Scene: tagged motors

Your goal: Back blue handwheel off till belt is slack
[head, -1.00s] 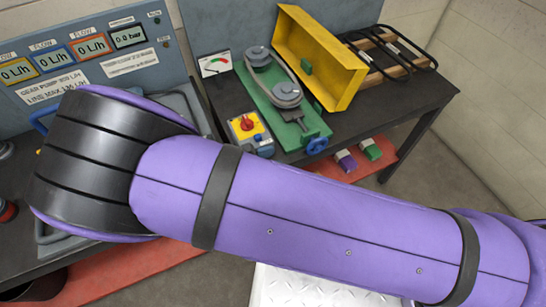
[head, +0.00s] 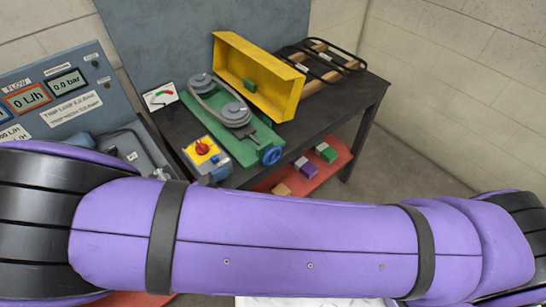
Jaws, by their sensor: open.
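The blue handwheel (head: 271,156) is on the front right end of a green base plate (head: 240,151) on the dark bench. The belt (head: 213,100) runs around two grey pulleys on that plate; I cannot tell from here how tight it is. A small gauge (head: 160,96) with a coloured scale stands at the left behind the plate. My purple arm crosses the lower part of the head view, in front of the bench. My gripper is not in view.
A yellow guard (head: 258,77) stands open behind the pulleys. A control box with a red knob (head: 202,147) sits left of the handwheel. Black frames on wood (head: 320,62) lie at the bench's back right. Small blocks rest on the red lower shelf (head: 335,165). The floor at right is clear.

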